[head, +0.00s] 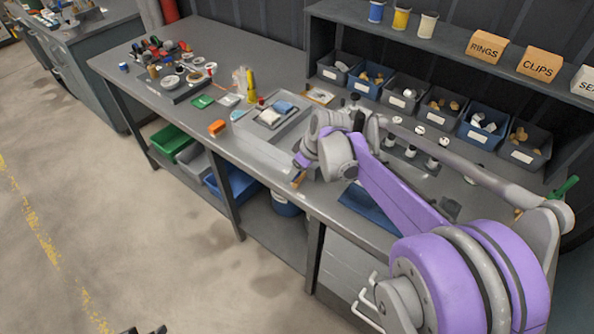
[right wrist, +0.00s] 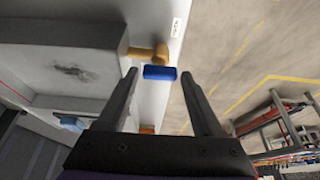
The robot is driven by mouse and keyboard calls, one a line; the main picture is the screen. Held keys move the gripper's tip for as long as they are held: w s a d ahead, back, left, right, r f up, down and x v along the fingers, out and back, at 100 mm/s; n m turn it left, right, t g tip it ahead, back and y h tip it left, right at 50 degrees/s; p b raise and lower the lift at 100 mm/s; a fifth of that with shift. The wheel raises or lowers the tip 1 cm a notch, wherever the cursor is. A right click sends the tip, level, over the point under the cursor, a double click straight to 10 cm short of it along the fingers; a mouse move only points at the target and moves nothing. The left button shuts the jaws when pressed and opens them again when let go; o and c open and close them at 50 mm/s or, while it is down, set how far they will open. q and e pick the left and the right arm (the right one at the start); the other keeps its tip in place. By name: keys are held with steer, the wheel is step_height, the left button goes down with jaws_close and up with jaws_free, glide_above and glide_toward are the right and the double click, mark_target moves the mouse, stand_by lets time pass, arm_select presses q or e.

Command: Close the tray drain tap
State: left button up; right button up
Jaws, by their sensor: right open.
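The grey tray (head: 268,158) lies on the workbench, left of my right arm in the head view. In the right wrist view a brass tap (right wrist: 147,52) sticks out from the pale tray wall (right wrist: 60,60). Its blue handle (right wrist: 160,73) lies crosswise in the picture, between my fingertips. My right gripper (right wrist: 160,76) is open, one finger on each side of the handle, and I see no clear contact. In the head view my right wrist hangs over the bench's front edge and mostly hides its fingers. My left gripper is not in view.
Blue and grey bins (head: 401,92) line the back of the workbench (head: 230,45) under a shelf with labelled boxes (head: 540,64). Small parts crowd the bench's left end. A green bin (head: 172,141) stands below. The floor in front is clear.

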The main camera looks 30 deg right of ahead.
jaws_close()
stand_by(0.3)
steer(key=shift+m, duration=0.3)
steer(key=m+h, duration=0.1)
steer(key=m, duration=0.2)
steer(key=shift+a+m+h, duration=0.15)
steer(key=shift+m+h, duration=0.25)
steer(key=m+h, duration=0.1)
steer(key=m, duration=0.3)
steer(key=shift+a+m+h, duration=0.1)
steer(key=shift+m+h, duration=0.2)
steer(key=shift+h, duration=0.1)
steer(key=m+h, duration=0.1)
steer(key=m, duration=0.3)
steer(key=shift+w+a+g, duration=0.1)
steer(key=shift+g, duration=0.3)
steer(key=m+g+h, duration=0.1)
steer(key=m, duration=0.3)
steer(key=shift+m, duration=0.3)
steer(key=shift+m+g, duration=0.3)
